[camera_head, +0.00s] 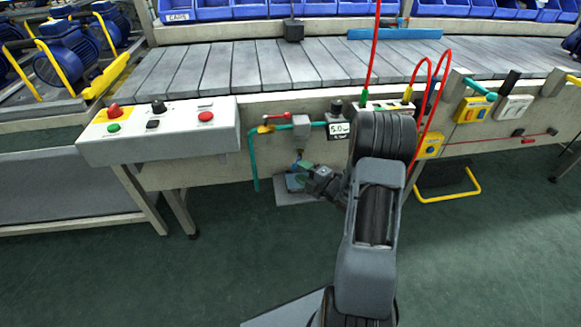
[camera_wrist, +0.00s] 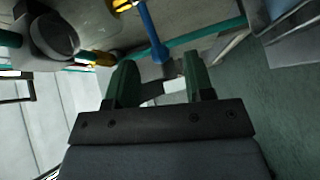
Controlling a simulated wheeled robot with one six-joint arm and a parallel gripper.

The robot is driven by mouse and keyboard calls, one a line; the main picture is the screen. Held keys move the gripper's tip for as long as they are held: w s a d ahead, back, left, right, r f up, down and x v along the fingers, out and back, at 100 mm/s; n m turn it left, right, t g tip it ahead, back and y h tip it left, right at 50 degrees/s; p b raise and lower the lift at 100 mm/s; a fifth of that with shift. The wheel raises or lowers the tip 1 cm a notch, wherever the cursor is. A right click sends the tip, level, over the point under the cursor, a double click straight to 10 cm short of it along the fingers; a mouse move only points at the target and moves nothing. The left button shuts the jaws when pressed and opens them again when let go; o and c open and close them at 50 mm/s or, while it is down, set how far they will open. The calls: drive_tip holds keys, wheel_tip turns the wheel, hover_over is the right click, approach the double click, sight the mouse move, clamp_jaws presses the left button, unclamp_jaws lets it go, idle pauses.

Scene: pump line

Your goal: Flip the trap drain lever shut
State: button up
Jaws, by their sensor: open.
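A blue lever (camera_wrist: 151,32) shows at the top of the wrist view, running from a brass-yellow fitting (camera_wrist: 122,5) down toward the gap between my fingertips. It looks like the drain lever. My gripper (camera_wrist: 160,72) is open, with its green fingers on either side and nothing clearly held between them. I cannot tell whether the lever's end is inside the jaws or just beyond them. In the head view my gripper (camera_head: 299,172) is low under the bench front, below the grey trap body (camera_head: 301,127). The lever is hard to make out there.
A red-handled valve (camera_head: 278,116) and a green pipe (camera_head: 254,165) are just left of the trap. A gauge display (camera_head: 338,130) is to its right. A button panel (camera_head: 160,130) stands farther left. Red hoses (camera_head: 434,95) hang at right. Floor in front is clear.

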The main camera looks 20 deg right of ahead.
drive_tip(key=shift+b+x, duration=0.4)
drive_tip(key=shift+x, duration=2.4)
